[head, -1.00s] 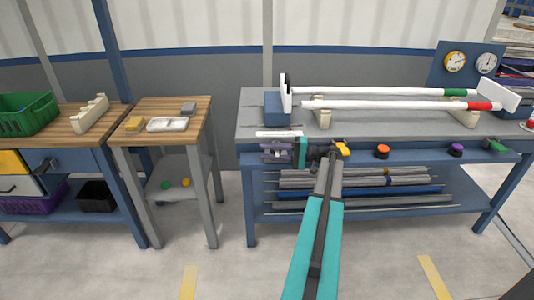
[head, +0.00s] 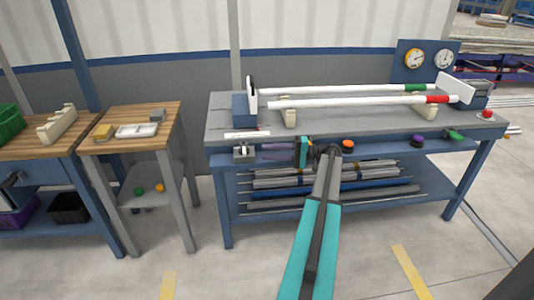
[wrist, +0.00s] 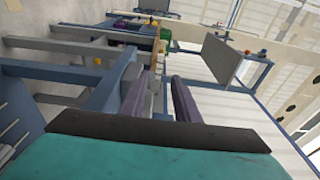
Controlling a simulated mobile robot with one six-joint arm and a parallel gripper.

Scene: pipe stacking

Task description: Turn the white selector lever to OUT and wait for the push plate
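In the head view a small grey selector box (head: 243,153) sits on the bench's front face, under a white label strip (head: 247,134). In the wrist view the purple-grey fingers (wrist: 158,98) stand apart with nothing held. An upright plate (head: 251,93) stands on a blue block at the bench's left end. A white plate (head: 455,89) stands at the right end. I cannot tell which is the push plate.
A wooden side table (head: 130,143) stands left.

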